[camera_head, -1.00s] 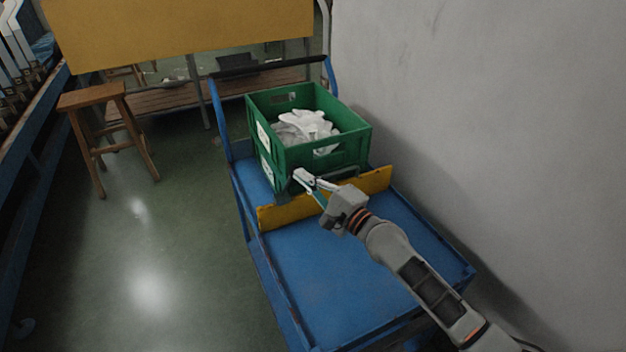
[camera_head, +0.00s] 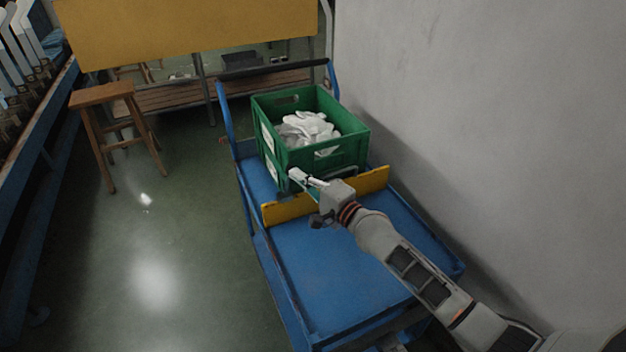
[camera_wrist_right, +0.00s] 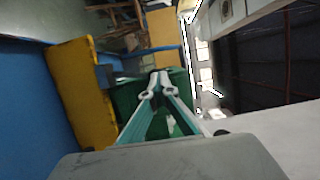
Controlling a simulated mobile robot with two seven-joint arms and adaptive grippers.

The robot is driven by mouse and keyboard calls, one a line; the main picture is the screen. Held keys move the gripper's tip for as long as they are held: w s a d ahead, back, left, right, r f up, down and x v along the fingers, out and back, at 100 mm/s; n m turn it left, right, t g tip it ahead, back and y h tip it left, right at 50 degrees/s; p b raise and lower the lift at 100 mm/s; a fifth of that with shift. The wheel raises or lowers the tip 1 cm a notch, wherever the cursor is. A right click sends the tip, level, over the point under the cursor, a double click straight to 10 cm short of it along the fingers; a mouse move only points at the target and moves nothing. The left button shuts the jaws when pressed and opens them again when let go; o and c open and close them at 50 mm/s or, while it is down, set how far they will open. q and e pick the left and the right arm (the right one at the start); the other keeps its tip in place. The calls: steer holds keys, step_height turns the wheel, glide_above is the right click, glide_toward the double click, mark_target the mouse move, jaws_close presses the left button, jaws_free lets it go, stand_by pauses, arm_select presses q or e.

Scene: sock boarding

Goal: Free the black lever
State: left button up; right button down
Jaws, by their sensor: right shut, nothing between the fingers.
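My right gripper (camera_head: 297,176) is shut and empty. Its fingertips are at the near side of a green crate (camera_head: 330,160), just above a yellow board (camera_head: 345,194) that stands across a blue cart (camera_head: 335,255). I cannot tell whether the tips touch the crate. In the right wrist view the closed fingers (camera_wrist_right: 159,77) point at the green crate (camera_wrist_right: 128,95), with the yellow board (camera_wrist_right: 80,95) to the left. I cannot make out a black lever for sure; the area around the fingertips is small and partly covered by my arm. My left gripper is not in view.
White cloth items (camera_head: 305,130) lie in the crate. The cart's push handle (camera_head: 275,68) is at its far end. A grey wall (camera_head: 480,130) runs close along the right. A wooden stool (camera_head: 102,95) stands left; the floor between is clear.

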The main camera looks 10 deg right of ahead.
arm_select(q)
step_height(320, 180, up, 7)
steer(key=p, duration=0.7)
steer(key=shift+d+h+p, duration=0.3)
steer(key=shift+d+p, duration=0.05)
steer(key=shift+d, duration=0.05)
arm_select(e)
steer(key=a+n, duration=0.2)
steer(key=n, duration=0.1)
steer(key=a+n+g+h, duration=0.1)
steer(key=shift+s+a+r, duration=0.3)
steer(key=shift+a+r, duration=0.05)
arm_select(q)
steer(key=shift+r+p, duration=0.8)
arm_select(e)
steer(key=shift+s+a+f, duration=0.1)
steer(key=shift+a+f, duration=0.05)
steer(key=shift+a, duration=0.35)
steer(key=shift+s+a+f, duration=0.1)
steer(key=shift+a+f, duration=0.05)
steer(key=shift+a, duration=0.3)
stand_by(1.3)
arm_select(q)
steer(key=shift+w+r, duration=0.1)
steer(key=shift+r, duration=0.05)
arm_select(e)
steer(key=shift+r, duration=0.1)
